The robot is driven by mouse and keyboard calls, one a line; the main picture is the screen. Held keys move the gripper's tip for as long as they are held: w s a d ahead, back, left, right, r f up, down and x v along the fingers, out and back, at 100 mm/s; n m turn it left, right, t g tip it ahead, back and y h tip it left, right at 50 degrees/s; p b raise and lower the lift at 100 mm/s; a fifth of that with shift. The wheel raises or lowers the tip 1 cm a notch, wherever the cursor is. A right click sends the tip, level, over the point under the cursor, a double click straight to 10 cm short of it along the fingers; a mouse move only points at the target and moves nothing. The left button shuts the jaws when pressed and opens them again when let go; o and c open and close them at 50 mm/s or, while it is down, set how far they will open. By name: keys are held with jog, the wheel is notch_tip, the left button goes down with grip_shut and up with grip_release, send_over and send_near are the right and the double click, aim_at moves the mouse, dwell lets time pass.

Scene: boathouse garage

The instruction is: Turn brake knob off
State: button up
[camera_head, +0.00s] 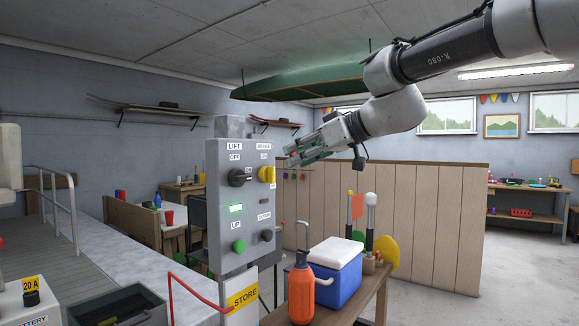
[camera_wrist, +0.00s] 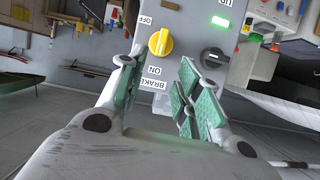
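An orange bottle (camera_head: 301,290) and blue cooler (camera_head: 333,274) stand on a table below right. Space around my gripper is clear.

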aim_at(269, 174)
jog(key=x, duration=0.7)
jog(key=shift+w+a+f, duration=0.2)
jog(key=shift+f, duration=0.05)
grip_shut()
